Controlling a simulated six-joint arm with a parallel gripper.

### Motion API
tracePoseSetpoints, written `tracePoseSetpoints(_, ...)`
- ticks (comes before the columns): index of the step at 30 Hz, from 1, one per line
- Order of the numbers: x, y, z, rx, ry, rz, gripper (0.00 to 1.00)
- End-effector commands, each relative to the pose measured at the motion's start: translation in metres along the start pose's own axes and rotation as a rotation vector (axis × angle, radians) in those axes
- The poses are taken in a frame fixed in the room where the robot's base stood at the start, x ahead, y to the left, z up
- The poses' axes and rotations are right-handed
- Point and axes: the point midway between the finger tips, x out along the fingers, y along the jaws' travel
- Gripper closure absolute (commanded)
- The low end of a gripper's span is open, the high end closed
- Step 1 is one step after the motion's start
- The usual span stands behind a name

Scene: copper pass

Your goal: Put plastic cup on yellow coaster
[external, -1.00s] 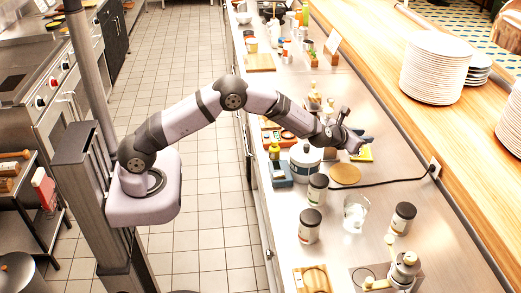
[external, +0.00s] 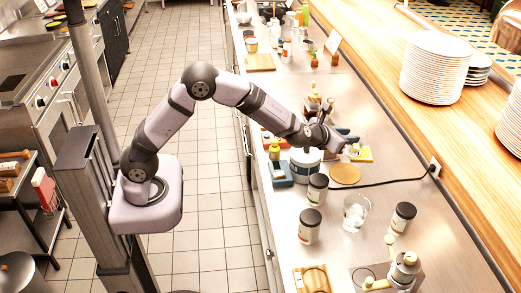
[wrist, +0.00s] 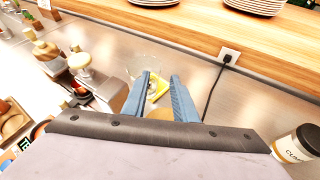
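The yellow coaster (external: 363,154) lies on the steel counter just right of my gripper (external: 352,139). It also shows between my fingers in the wrist view (wrist: 161,88). A clear plastic cup (wrist: 143,62) shows around and beyond the fingertips in the wrist view, overlapping the coaster there. It is too faint to make out in the external view, and I cannot tell whether its base rests on the coaster. My gripper's two blue fingers (wrist: 160,77) are apart, with nothing visibly clamped between them.
A clear container with white contents (external: 355,212) stands nearer the camera, among dark-lidded jars (external: 310,226). A round tan mat (external: 345,174) lies near the coaster. A black cable (external: 395,183) runs to the wall outlet. Bottles crowd the far side. Counter to the right is mostly clear.

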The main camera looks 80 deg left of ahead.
Motion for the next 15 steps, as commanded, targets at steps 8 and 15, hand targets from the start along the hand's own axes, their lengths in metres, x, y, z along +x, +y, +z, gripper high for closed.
tracePoseSetpoints(8,-0.021,0.000,0.000,-0.001,0.000,-0.001,0.74)
tracePoseSetpoints(15,-0.024,0.000,0.000,0.000,0.000,-0.001,0.74)
